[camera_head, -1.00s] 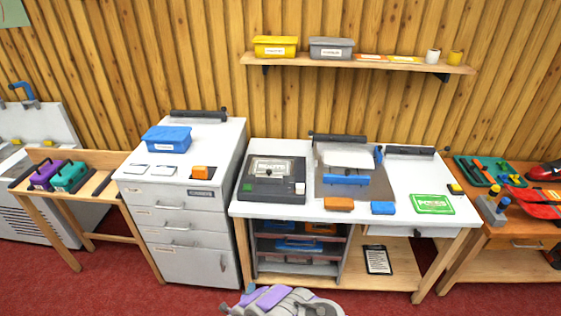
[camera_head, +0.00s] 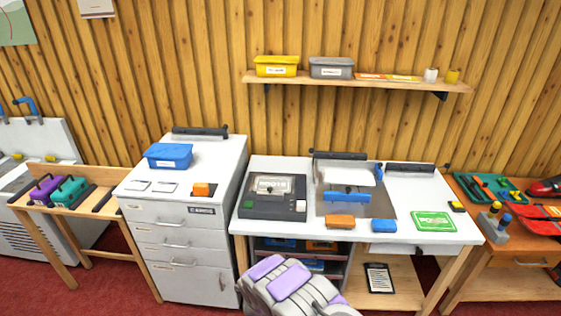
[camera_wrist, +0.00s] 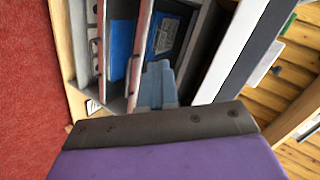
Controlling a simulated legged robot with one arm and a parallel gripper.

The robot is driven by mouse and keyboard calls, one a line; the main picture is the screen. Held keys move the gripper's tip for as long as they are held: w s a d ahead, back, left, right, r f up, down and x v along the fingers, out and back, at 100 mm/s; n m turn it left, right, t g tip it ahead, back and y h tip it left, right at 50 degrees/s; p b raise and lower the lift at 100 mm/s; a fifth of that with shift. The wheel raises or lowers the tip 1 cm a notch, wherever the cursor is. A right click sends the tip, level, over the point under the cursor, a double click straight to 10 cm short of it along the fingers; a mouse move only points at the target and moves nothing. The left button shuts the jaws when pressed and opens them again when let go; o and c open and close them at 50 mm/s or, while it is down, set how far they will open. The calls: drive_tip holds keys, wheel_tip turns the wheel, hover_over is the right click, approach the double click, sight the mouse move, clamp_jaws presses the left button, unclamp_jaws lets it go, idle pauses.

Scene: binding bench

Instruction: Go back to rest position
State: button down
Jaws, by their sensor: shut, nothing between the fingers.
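My gripper (camera_wrist: 158,82) shows in the wrist view as pale blue-grey fingers past the dark edge of my purple wrist. The fingers are together with nothing between them. They point toward the open shelves (camera_wrist: 133,75) under the bench, which appear turned sideways, and I see no clear contact. In the head view my grey and purple arm rises at the bottom centre, in front of the white bench (camera_head: 318,226). My gripper is not visible there.
A white drawer cabinet (camera_head: 170,236) stands left of the bench. On the bench are a dark machine (camera_head: 262,209), an orange block (camera_head: 340,222), a blue block (camera_head: 383,225) and a green card (camera_head: 434,222). A wall shelf (camera_head: 330,80) hangs above. Red carpet (camera_head: 110,285) lies in front.

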drive_tip(key=s+d+r+n+g, duration=0.1)
drive_tip(key=d+r+n+g, duration=0.1)
drive_tip(key=d+r, duration=0.6)
drive_tip(key=s+d+r+n+g, duration=0.2)
drive_tip(key=d+r, duration=0.1)
drive_tip(key=r, duration=0.8)
drive_tip(key=s+d+r+n+g, duration=0.2)
drive_tip(key=s+d+r, duration=0.1)
drive_tip(key=s+r, duration=0.35)
drive_tip(key=s+d+r+n+g, duration=0.1)
drive_tip(key=s+d+r+g, duration=0.15)
drive_tip(key=s+r, duration=0.35)
drive_tip(key=s+d+r+n+g, duration=0.1)
drive_tip(key=s+r+n, duration=0.1)
drive_tip(key=s, duration=1)
drive_tip(key=s+d+r+n+g, duration=0.1)
drive_tip(key=s+r, duration=0.3)
drive_tip(key=s, duration=0.9)
drive_tip(key=s+d+r+n+g, duration=0.2)
drive_tip(key=s+r+n+g, duration=0.1)
drive_tip(key=s, duration=0.9)
drive_tip(key=shift+s+r+n, duration=0.2)
drive_tip(key=shift+s+n, duration=0.05)
drive_tip(key=shift+n, duration=0.05)
